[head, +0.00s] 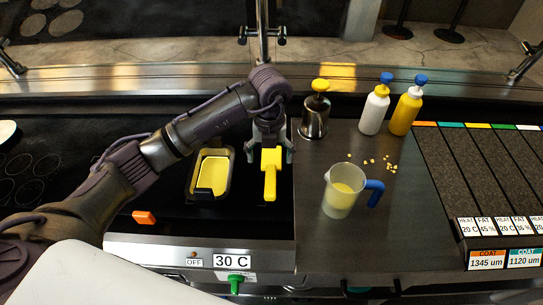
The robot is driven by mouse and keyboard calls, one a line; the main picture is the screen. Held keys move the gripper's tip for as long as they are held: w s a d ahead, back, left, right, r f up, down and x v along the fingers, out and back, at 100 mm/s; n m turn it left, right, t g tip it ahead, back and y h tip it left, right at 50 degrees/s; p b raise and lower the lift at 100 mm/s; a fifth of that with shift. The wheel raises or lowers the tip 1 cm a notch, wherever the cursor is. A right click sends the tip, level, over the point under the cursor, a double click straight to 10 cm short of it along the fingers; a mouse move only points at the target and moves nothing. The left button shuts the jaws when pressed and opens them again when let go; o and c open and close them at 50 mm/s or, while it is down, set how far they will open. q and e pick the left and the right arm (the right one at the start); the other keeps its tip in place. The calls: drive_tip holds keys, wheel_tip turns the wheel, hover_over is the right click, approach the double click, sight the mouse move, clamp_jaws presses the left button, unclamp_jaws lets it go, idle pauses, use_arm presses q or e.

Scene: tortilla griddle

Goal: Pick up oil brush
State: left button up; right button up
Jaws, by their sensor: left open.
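A yellow tool (270,175), which looks like the oil brush, has a wide end away from me and a narrow handle toward me. It is on the dark griddle side, right of a black tray (226,186) holding yellow oil. My left gripper (269,151) is open above the tool's wide end, with one finger on each side. I cannot tell whether the fingers touch it. The gripper hides part of its far end. My right gripper is not in view.
A clear jug with a blue handle (342,195) stands to the right, near yellow crumbs (372,162). Behind are a metal pot with a yellow top (315,115), a white bottle (375,110) and a yellow bottle (405,112). An orange block (144,217) lies at the front left.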

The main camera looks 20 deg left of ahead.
sight(271, 166)
use_arm(q)
wheel_tip(271, 166, down, 6)
drive_tip(key=shift+d+r+p, duration=0.15)
drive_tip(key=shift+r+p, duration=0.1)
drive_tip(key=shift+p, duration=0.75)
drive_tip(key=shift+f, duration=0.2)
drive_tip(key=shift+c, duration=1.1)
drive_tip(key=c, duration=1.3)
wheel_tip(271, 166, up, 9)
drive_tip(key=shift+f+b, duration=0.1)
drive_tip(key=shift+b, duration=1)
drive_tip(key=shift+r, duration=0.7)
drive_tip(key=o, duration=0.9)
drive_tip(key=c, duration=0.9)
